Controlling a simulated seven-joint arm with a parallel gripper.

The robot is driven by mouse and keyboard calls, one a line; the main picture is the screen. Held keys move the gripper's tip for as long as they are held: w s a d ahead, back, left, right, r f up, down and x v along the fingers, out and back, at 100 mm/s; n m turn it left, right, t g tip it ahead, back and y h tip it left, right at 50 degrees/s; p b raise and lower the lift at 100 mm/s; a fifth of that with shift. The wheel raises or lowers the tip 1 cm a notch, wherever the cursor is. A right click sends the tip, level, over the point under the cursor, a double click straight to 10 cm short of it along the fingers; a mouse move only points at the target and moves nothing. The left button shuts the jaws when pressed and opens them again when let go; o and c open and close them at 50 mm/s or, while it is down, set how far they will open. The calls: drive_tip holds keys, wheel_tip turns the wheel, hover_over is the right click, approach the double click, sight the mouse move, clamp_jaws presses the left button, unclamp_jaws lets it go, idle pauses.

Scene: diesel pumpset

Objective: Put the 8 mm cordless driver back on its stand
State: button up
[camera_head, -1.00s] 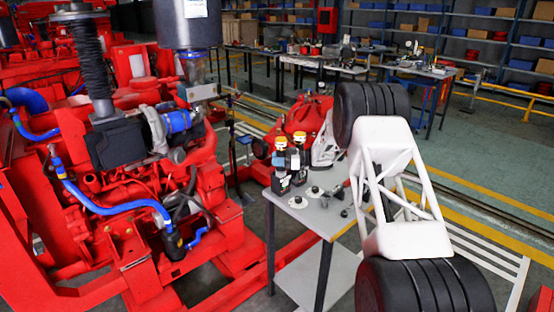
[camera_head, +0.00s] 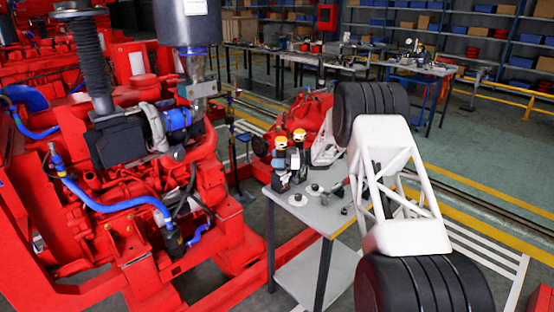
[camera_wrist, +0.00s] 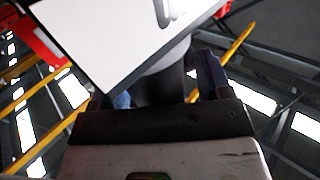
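Two upright dark tools with yellow tops, a left one (camera_head: 280,158) and a right one (camera_head: 299,155), stand close together at the back left of a small grey table (camera_head: 291,213). They look like cordless drivers; no size marking can be read. Two pale round pieces with dark centres lie in front of them, one on the left (camera_head: 298,200) and one on the right (camera_head: 315,190). My gripper (camera_wrist: 155,95) shows only in the wrist view, its fingers apart. A dark rounded shape (camera_wrist: 162,85) shows between them, with gaps at both sides; I cannot tell what it is.
A dark grey tool (camera_head: 336,189) lies on the table beside my white arm link, which hides the table's right part. A red diesel engine (camera_head: 120,190) with blue hoses fills the left. Workbenches (camera_head: 420,72) and shelves stand behind. A white panel (camera_wrist: 115,35) crosses the wrist view.

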drive_tip(key=d, duration=0.7)
drive_tip(key=shift+w+d, duration=0.15)
drive_tip(key=shift+d, duration=0.25)
drive_tip(key=shift+r, duration=0.1)
idle(0.4)
